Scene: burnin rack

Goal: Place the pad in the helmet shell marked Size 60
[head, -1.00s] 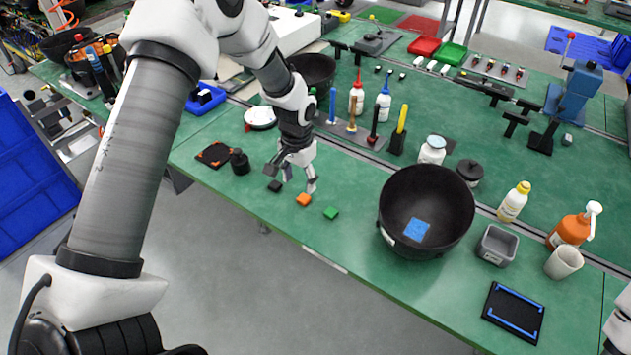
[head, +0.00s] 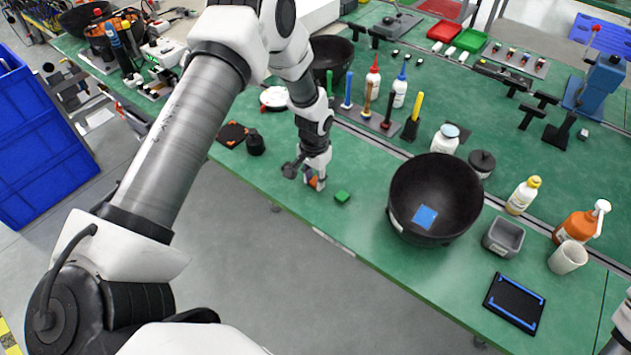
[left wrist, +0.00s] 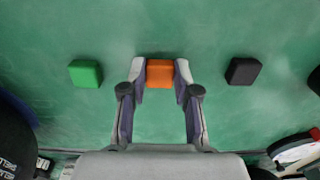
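The orange pad (head: 313,182) lies at my left gripper (head: 308,180); in the left wrist view it sits between the fingertips (left wrist: 161,74), which appear to touch both its sides. A green pad (head: 342,197) lies to its right on the table. A large black helmet shell (head: 462,222) stands open side up with a blue pad (head: 425,216) inside. Another black shell (head: 345,58) stands farther back. I cannot read a size mark on either. My right gripper is out of view.
A black jar (head: 255,143) and a dark tray (head: 232,134) are left of the gripper. Upright tools and bottles (head: 372,84) stand behind it. Table between green pad and shell is clear.

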